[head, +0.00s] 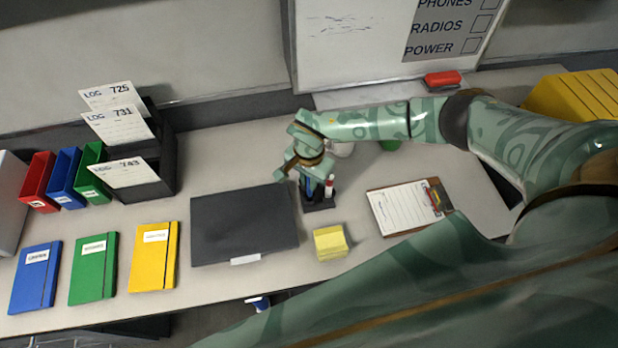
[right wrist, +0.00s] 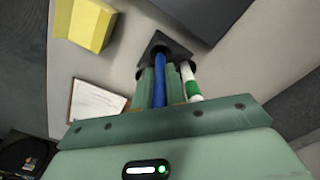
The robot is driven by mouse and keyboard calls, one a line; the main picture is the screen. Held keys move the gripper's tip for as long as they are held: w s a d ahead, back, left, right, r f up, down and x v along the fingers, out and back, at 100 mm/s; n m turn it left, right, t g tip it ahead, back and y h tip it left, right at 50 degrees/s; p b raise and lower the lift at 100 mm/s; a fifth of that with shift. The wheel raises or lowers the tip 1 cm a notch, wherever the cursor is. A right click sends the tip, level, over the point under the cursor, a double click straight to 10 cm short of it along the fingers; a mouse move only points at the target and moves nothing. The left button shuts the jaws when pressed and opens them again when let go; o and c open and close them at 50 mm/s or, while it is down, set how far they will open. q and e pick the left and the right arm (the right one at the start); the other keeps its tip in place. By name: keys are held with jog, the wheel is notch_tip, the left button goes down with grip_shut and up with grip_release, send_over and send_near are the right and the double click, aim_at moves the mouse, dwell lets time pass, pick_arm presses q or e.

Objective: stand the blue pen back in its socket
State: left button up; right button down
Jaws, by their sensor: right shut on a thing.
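My right gripper (head: 306,176) points down over a small dark block with sockets (head: 320,205). It is shut on the blue pen (head: 309,188). In the right wrist view the blue pen (right wrist: 159,82) lies between my two green fingers (right wrist: 160,88). The pen's far end meets the dark block (right wrist: 160,42); I cannot tell how deep it sits in its socket. A white pen with a red part (head: 329,185) stands in the block. In the right wrist view a white pen with a green band (right wrist: 192,90) stands close beside my fingers. My left gripper is not in view.
A dark mat (head: 245,225) lies left of the block. Yellow sticky notes (head: 331,243) lie in front, a clipboard (head: 398,208) to the right. Folders, log cards and coloured bins fill the left side. A whiteboard (head: 370,50) stands behind.

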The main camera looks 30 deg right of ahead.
aim_at(309, 194)
jog(key=shift+f, duration=0.15)
jog(key=shift+f+b, duration=0.6)
jog(key=shift+f, duration=0.05)
jog(key=shift+f, duration=0.15)
jog(key=shift+f+b, duration=0.55)
jog(key=shift+f, duration=0.15)
jog(key=c, duration=1.4)
grip_release()
jog(key=shift+o, duration=0.2)
notch_tip(309, 194, up, 16)
jog(key=shift+r+p, duration=0.2)
jog(key=shift+p, duration=0.8)
